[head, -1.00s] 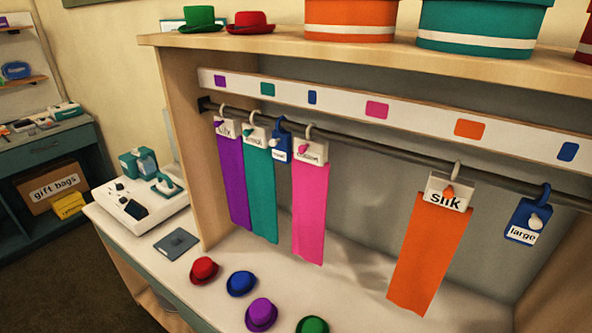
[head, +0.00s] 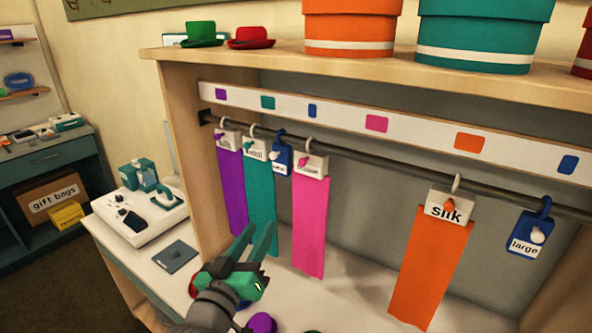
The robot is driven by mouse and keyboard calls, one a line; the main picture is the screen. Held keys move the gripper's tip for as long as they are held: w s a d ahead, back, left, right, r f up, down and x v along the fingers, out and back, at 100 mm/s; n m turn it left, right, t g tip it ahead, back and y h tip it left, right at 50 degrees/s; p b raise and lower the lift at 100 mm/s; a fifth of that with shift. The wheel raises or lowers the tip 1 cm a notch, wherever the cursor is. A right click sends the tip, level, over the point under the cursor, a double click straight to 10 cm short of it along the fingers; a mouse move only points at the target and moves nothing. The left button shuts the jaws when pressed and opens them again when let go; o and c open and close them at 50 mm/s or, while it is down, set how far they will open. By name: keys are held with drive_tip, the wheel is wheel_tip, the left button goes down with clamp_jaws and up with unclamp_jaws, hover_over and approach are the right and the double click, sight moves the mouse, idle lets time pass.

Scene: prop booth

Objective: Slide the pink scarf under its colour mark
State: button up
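The pink scarf (head: 310,225) hangs from a white hanger card (head: 311,165) on the dark rail (head: 375,168). Its pink colour mark (head: 376,123) is on the white strip (head: 340,115) above, to the right of the scarf's hook. The scarf hangs just right of a small blue tag, below and left of its mark. My gripper (head: 259,238) is low in front of the booth, left of the pink scarf's lower part in the picture. Its two green fingers point up and are spread apart with nothing visible between them.
A purple scarf (head: 231,190), a teal scarf (head: 260,195) and a blue tag (head: 282,158) hang left of the pink one. An orange scarf (head: 430,265) and a large blue tag (head: 529,235) hang to the right. The rail between pink and orange is clear. Small hats lie below.

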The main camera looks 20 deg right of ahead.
sight(301, 163)
wheel_tip(301, 163, up, 12)
drive_tip(key=s+d+m+g+h, duration=0.2)
drive_tip(key=m+g, duration=0.1)
drive_tip(key=m, duration=0.2)
drive_tip(key=x, duration=1)
drive_tip(key=shift+d, duration=0.5)
clamp_jaws()
